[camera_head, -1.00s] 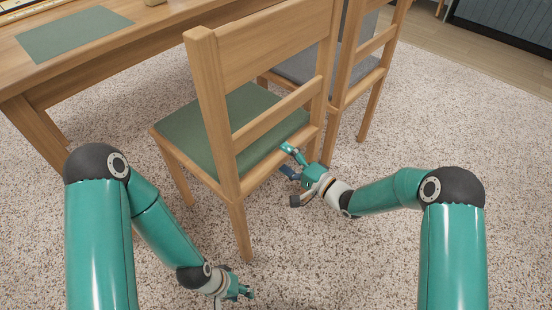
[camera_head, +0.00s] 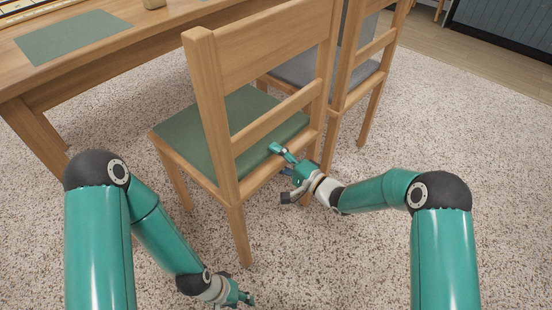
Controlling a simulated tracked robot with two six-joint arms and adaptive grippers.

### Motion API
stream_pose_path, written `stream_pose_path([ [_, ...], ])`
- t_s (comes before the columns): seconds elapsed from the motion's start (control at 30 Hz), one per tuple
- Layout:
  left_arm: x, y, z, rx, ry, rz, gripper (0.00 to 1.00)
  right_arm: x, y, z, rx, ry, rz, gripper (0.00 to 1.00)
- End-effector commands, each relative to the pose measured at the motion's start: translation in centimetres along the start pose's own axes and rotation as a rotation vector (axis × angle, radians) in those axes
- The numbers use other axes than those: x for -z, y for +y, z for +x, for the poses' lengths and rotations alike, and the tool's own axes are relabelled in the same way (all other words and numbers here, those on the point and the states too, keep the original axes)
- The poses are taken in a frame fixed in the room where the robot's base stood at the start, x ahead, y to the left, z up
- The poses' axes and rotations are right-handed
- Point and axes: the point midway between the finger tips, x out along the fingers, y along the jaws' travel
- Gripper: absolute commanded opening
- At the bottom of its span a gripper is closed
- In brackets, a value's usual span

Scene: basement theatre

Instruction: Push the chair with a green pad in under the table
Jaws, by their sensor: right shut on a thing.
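The wooden chair with a green pad (camera_head: 236,130) stands upright in the middle of the head view. Its slatted back is towards me and its front faces the table (camera_head: 100,60). The table edge and a leg show at the upper left, with a gap of carpet between table and seat. My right gripper (camera_head: 281,172) is shut on the rear edge of this chair, below the back slats near its right rear leg. Its fingers partly hide that edge. My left gripper (camera_head: 240,297) is low at the bottom, near the left rear leg and apart from it; its finger opening is unclear.
A second wooden chair with a grey pad (camera_head: 291,69) stands close on the right of the green-padded one. Pale carpet is free on the right.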

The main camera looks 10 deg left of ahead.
Motion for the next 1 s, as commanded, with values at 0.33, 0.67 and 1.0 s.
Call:
stream_pose_path([
  [0.33, 0.01, -0.09, 0.26, 0.0, 0.0, 0.0, 0.4, -0.07, 0.47, 0.0, -0.004, -0.001, 0.001, 0.0],
  [0.67, 0.01, -0.15, 0.42, 0.0, 0.0, 0.0, 0.4, -0.13, 0.9, -0.03, -0.01, -0.001, 0.002, 0.0],
  [1.0, 0.01, -0.16, 0.44, 0.0, 0.0, 0.0, 0.4, -0.54, 1.12, 0.3, -0.014, -0.004, 0.004, 0.0],
])
